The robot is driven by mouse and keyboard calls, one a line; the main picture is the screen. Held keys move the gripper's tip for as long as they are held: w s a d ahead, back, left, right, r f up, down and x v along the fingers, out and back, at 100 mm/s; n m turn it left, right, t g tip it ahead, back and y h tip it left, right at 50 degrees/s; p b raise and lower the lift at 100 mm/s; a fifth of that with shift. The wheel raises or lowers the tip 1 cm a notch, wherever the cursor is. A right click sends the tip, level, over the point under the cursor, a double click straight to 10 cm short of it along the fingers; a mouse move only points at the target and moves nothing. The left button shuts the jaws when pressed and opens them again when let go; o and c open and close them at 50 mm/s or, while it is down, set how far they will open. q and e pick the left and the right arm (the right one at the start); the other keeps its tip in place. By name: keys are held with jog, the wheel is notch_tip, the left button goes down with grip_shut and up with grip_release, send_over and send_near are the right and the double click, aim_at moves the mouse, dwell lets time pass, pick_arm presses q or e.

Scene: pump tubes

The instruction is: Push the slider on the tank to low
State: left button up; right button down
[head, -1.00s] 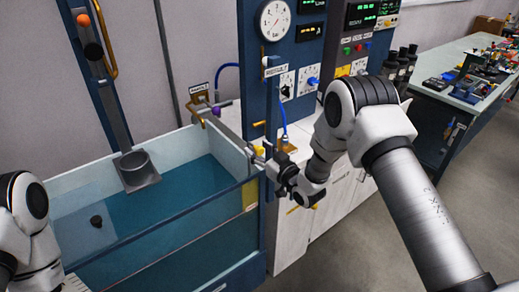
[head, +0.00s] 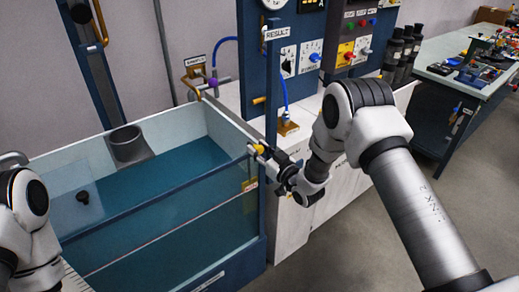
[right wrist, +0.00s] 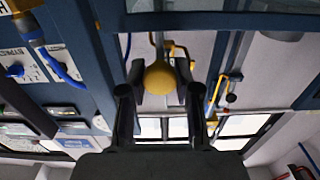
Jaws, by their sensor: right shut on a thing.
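The water tank (head: 185,232) stands at the left in the head view, with pale walls, blue-green water and a dark blue frame. The slider's yellow knob (head: 259,149) is at the tank's right end, near the upper rail. My right gripper (head: 270,160) is shut on this knob. In the right wrist view the round yellow knob (right wrist: 160,78) sits between the two dark fingers. The fingers hide parts of the slider, and I cannot read its marks. My left arm shows at the left edge, but its gripper is out of view.
A blue panel with dials and a RESULT sign (head: 277,33) rises behind the tank's right end. A white cabinet (head: 345,190) stands behind my right arm. A cluttered workbench (head: 475,70) is at the far right. The grey floor at the right is clear.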

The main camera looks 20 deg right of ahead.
jog(key=c, duration=0.8)
grip_release()
jog(key=shift+s+f, duration=0.1)
jog(key=shift+f, duration=0.25)
jog(key=shift+c, duration=0.2)
jog(key=v, duration=1.1)
jog(key=shift+s+d+r, duration=0.2)
jog(key=shift+s, duration=0.2)
